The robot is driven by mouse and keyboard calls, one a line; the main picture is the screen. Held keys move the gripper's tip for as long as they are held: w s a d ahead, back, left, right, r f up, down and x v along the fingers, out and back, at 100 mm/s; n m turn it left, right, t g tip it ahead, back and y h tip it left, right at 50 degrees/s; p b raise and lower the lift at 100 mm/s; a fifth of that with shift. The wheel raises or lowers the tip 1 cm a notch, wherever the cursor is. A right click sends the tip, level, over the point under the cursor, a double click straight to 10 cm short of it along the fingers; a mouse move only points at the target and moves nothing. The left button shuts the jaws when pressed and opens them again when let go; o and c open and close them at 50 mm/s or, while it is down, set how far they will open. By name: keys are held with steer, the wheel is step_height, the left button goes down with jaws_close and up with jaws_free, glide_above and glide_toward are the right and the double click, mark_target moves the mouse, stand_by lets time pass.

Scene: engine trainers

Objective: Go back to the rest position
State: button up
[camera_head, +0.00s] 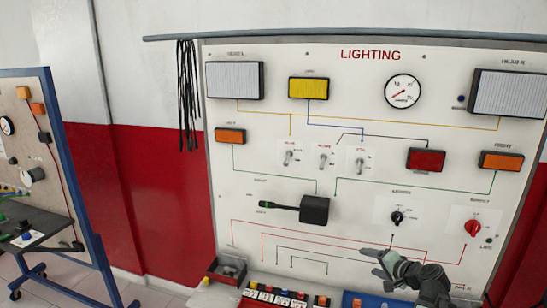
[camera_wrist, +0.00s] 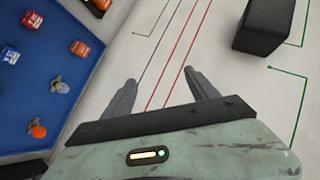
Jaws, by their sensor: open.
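My gripper (camera_head: 376,262) is in front of the lower part of the white lighting panel (camera_head: 260,180), below the black rotary knob (camera_head: 397,218). Its two fingers are apart with nothing between them. In the wrist view my gripper (camera_wrist: 160,92) points at the panel face, where red and dark lines run past the fingers. A black box (camera_wrist: 262,25) with a lever sits at the upper right there. The same black box (camera_head: 314,210) shows left of my gripper in the head view.
A red rotary switch (camera_head: 472,228) is at the panel's right. A blue tray (camera_wrist: 40,60) with small parts lies beside my gripper. An open box (camera_head: 226,268) stands at the lower left. Another trainer with a blue frame (camera_head: 75,180) is at far left. Black cables (camera_head: 187,95) hang at the panel's edge.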

steer(key=s+a+f+n+g+y, duration=0.1)
steer(key=a+f+n+g, duration=0.25)
steer(key=a, duration=0.35)
steer(key=s+a+f+n+g, duration=0.2)
steer(key=a+f, duration=0.2)
steer(key=a, duration=0.3)
steer(key=s+a+f+n+g+h, duration=0.4)
steer(key=s+a+f+g, duration=0.1)
steer(key=s+a, duration=0.3)
steer(key=shift+s+a+n+g, duration=0.4)
steer(key=shift+s+g, duration=0.1)
steer(key=shift+g, duration=0.25)
